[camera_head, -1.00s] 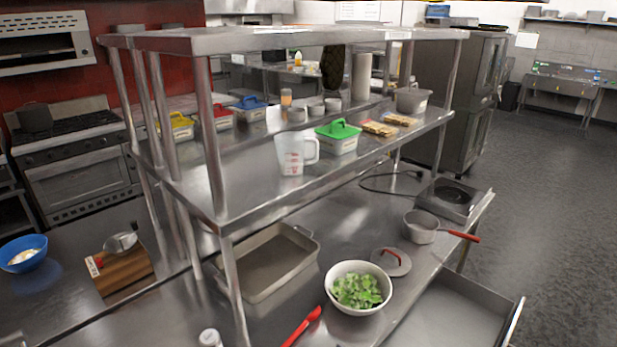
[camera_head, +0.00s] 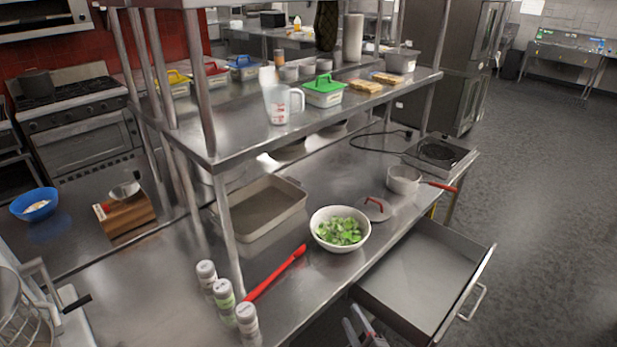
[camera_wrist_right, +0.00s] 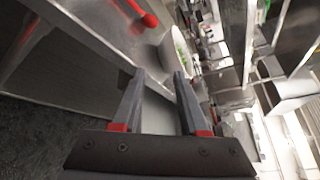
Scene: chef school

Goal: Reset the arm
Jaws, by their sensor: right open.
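My right gripper (camera_head: 362,332) shows at the bottom edge of the head view, just in front of the counter's front edge and left of the open drawer (camera_head: 420,270). In the right wrist view its two fingers (camera_wrist_right: 158,78) stand apart with nothing between them. Beyond the fingers are the counter edge, a red-ended utensil and the white bowl of greens (camera_wrist_right: 181,45). My left gripper is in neither view.
On the counter are the white bowl of greens (camera_head: 318,243), a red spatula (camera_head: 275,273), several shakers (camera_head: 223,295), a roasting pan (camera_head: 262,222) and a saucepan (camera_head: 404,180). A steel shelf (camera_head: 230,128) stands above. Floor at right is clear.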

